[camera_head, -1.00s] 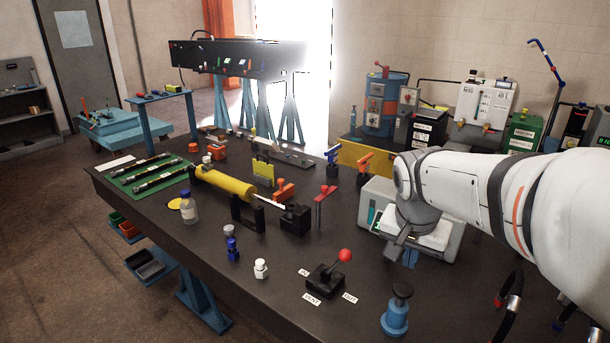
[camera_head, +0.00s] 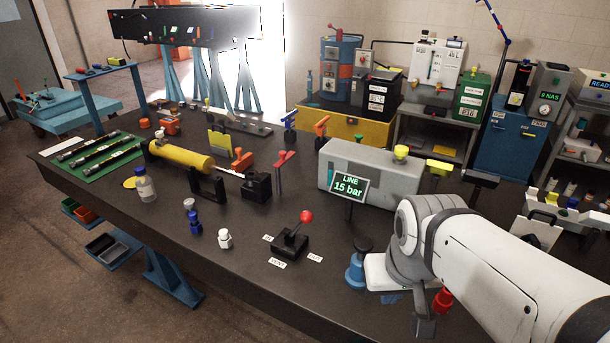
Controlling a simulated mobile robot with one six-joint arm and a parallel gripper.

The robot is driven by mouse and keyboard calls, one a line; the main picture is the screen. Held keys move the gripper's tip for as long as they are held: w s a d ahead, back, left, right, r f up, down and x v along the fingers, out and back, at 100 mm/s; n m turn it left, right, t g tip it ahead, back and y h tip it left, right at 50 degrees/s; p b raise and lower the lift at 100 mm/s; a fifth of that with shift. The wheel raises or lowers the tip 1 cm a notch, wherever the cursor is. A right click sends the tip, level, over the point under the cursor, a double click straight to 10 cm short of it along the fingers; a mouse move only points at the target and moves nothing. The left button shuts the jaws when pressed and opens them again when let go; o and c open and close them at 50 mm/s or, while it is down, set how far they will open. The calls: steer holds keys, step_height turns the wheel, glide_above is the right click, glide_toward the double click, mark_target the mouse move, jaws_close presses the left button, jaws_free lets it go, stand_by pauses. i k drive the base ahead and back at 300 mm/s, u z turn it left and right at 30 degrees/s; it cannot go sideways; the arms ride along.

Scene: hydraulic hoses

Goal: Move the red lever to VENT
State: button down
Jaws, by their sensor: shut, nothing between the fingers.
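The red lever (camera_head: 306,217) is a short stick with a red ball knob on a black base (camera_head: 288,244), near the front middle of the bench. Its stick tilts toward the upper right. Three small white labels lie around the base: one at its left (camera_head: 268,238), one in front (camera_head: 278,263) and one at its right (camera_head: 315,258). Their print is too small to read surely. My gripper (camera_head: 424,326) points down at the lower right, well to the right of the lever and apart from it. It is shut and empty, and my wrist partly hides it.
A blue cylinder with a black knob (camera_head: 356,268) stands between the lever and my gripper. A grey box (camera_head: 400,180) with a "LINE 15 bar" display (camera_head: 348,188) stands behind. A white-capped fitting (camera_head: 225,239) and blue fitting (camera_head: 195,224) stand left of the lever.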

mark_target(306, 217)
steer(key=z, duration=1.2)
steer(key=k, duration=0.35)
steer(key=u, duration=0.3)
